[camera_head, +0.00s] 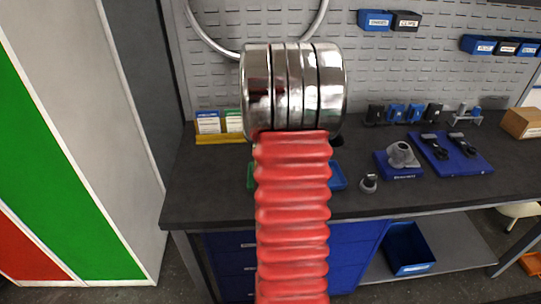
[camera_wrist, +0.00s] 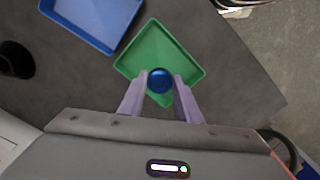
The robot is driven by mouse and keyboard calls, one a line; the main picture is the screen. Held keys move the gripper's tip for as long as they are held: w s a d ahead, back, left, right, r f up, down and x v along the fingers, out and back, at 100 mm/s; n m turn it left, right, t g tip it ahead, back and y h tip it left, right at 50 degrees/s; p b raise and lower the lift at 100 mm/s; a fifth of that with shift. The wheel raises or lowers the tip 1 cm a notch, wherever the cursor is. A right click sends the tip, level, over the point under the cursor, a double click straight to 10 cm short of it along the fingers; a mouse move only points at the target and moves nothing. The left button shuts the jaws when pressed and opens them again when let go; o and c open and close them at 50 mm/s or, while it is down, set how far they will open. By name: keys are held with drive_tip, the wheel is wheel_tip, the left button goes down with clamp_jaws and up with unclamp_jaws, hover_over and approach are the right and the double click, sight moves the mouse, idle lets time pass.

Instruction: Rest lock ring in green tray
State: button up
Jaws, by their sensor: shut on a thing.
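In the wrist view my gripper (camera_wrist: 160,83) has its two pale purple fingers shut on a small round blue piece, which I take to be the lock ring (camera_wrist: 159,79). The lock ring shows over the near half of the green tray (camera_wrist: 153,43). I cannot tell whether it touches the tray floor or is held above it. The tray looks otherwise empty. In the head view my arm hides the gripper and the lock ring. Only a green sliver of the tray (camera_head: 250,176) shows there, left of my arm.
A blue tray (camera_wrist: 92,20) lies up and left of the green one, with a dark round object (camera_wrist: 14,60) at far left.

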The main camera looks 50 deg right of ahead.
drive_tip(key=shift+f, duration=2.75)
drive_tip(key=shift+s, duration=0.1)
drive_tip(key=shift+f, duration=0.6)
idle(0.5)
drive_tip(key=o, duration=1.1)
wheel_tip(320, 180, up, 14)
drive_tip(key=shift+f, duration=0.15)
idle(0.5)
